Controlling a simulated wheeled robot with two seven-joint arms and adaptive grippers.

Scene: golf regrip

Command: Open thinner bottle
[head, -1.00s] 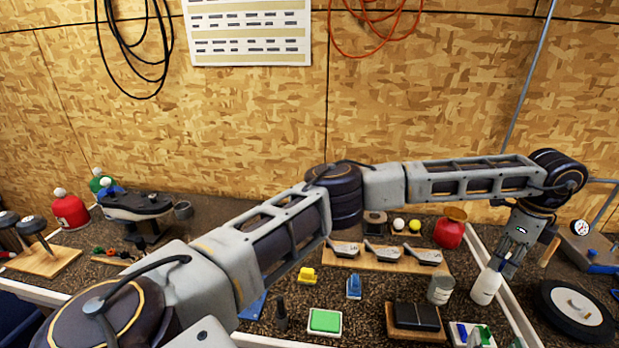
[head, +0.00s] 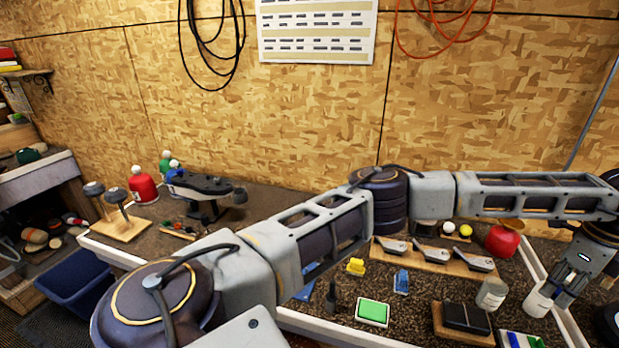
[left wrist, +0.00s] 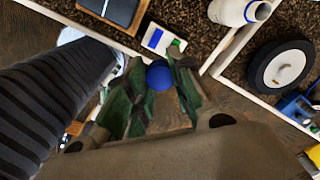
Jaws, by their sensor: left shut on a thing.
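The white thinner bottle (head: 538,300) stands on the bench at the right in the head view. In the left wrist view (left wrist: 238,10) it is at the top edge, partly cut off, with a blue band. My left gripper (head: 564,298) shows just right of the bottle in the head view. In the left wrist view its green fingers (left wrist: 160,82) are shut on a small round blue cap (left wrist: 159,75). The cap is apart from the bottle in that view. My right gripper is not in view.
A grey can (head: 492,294) stands left of the bottle, with a dark block on a wooden base (head: 464,320) nearby. A pale bench rail (head: 572,325) runs beside the bottle. A black wheel (left wrist: 283,68) lies to the right. A red container (head: 503,241) stands behind.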

